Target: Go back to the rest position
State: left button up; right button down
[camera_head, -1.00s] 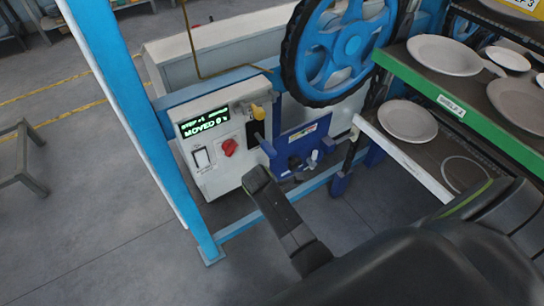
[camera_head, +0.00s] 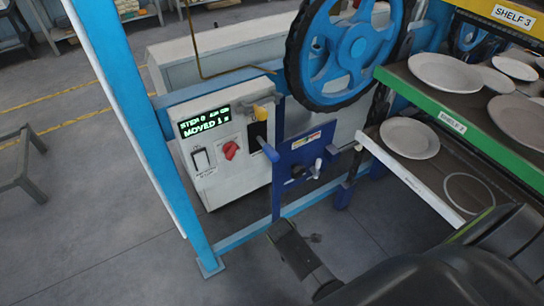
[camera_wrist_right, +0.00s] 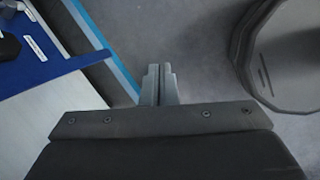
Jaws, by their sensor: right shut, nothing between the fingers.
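My right gripper (camera_head: 290,245) is low over the floor in front of the control box, and its arm comes in from the bottom right. In the right wrist view its two fingers (camera_wrist_right: 158,75) are pressed together with nothing between them. In the head view its fingertips are hard to make out. It looks clear of the control box (camera_head: 230,185) and the blue panel (camera_head: 298,165). My left gripper is in neither current view.
A blue handwheel (camera_head: 358,48) stands behind. Plates (camera_head: 410,138) lie on shelves at right. A blue post (camera_head: 130,120) stands left.

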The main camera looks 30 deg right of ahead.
jog(key=shift+s+f, duration=0.15)
jog(key=shift+f, duration=0.05)
dwell(0.4)
jog(key=s+d+f+m+y+b, duration=0.15)
jog(key=s+f+m, duration=0.35)
jog(key=s+f, duration=0.75)
jog(key=s+d+f+m, duration=0.1)
jog(key=s+f+m, duration=0.1)
jog(key=s, duration=0.4)
jog(key=s+d+f+m+b, duration=0.1)
jog(key=s+f+m, duration=0.2)
jog(key=s, duration=0.4)
jog(key=s+d+f+m+y+b, duration=0.1)
jog(key=s+f+m, duration=0.2)
jog(key=s, duration=0.3)
jog(key=shift+s+f, duration=0.2)
jog(key=shift+f, duration=0.3)
jog(key=shift+d, duration=0.1)
